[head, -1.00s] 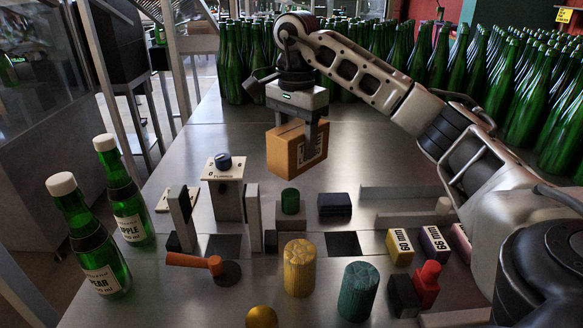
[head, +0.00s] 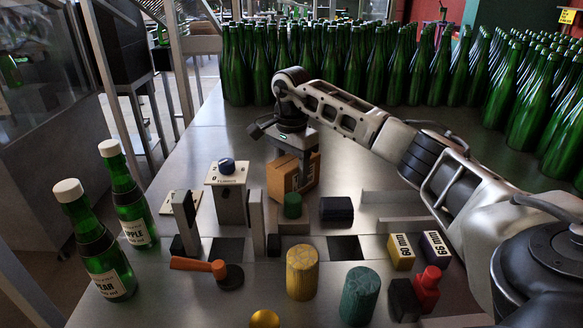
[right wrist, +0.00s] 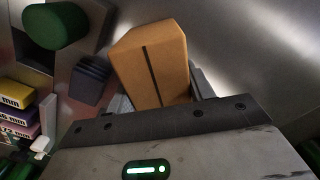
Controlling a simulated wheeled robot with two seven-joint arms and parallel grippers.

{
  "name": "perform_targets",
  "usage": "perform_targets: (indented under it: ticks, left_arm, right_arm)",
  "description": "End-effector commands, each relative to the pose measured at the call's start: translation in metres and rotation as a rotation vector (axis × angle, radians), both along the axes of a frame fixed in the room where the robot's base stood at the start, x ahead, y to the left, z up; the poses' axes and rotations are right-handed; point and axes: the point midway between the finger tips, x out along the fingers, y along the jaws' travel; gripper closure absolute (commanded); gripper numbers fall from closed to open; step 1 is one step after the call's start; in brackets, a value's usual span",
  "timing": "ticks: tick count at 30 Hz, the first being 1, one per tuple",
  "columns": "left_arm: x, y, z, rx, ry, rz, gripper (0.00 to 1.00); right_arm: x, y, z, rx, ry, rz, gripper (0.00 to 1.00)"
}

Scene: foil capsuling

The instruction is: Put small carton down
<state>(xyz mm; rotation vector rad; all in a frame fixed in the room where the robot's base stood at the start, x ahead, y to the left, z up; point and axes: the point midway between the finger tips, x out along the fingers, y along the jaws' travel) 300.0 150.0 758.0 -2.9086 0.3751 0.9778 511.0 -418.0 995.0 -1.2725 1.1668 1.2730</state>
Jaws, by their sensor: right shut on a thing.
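My right gripper (head: 304,172) comes from above and is shut on the carton. In the right wrist view the carton (right wrist: 152,62) sits between the fingers of my right gripper (right wrist: 160,98), its dark seam line facing the camera. My left gripper is not in view.
The timer box (head: 228,190) stands left of the carton, and the green-topped block (head: 292,207) and dark block (head: 336,210) stand in front. Green bottles (head: 400,70) crowd the back. Two labelled bottles (head: 130,205) stand left. Bare table lies behind and right of the carton.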

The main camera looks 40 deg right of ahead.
Motion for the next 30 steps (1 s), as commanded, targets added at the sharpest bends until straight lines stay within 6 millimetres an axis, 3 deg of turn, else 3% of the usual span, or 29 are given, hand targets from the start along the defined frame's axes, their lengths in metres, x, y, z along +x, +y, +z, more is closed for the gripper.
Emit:
perform_targets:
  ticks: [3,4,6,14,19,30]
  left_arm:
    - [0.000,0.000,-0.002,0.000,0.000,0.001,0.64]
    - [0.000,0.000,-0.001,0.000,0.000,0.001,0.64]
    - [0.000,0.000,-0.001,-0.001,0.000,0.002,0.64]
    - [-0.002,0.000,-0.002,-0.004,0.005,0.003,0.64]
    - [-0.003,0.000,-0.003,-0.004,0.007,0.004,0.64]
    - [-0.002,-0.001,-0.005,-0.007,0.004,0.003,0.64]
  right_arm:
    - [0.000,0.000,-0.003,0.000,-0.001,0.000,0.76]
    - [0.000,0.000,-0.003,0.000,0.000,0.000,0.42]
    - [0.000,0.000,-0.003,0.000,0.000,0.000,0.26]
    - [0.000,0.000,-0.002,0.000,0.000,0.000,0.26]
    - [0.001,0.000,0.010,0.000,-0.003,0.000,0.26]
    - [0.001,0.000,0.088,0.000,-0.005,0.000,0.26]
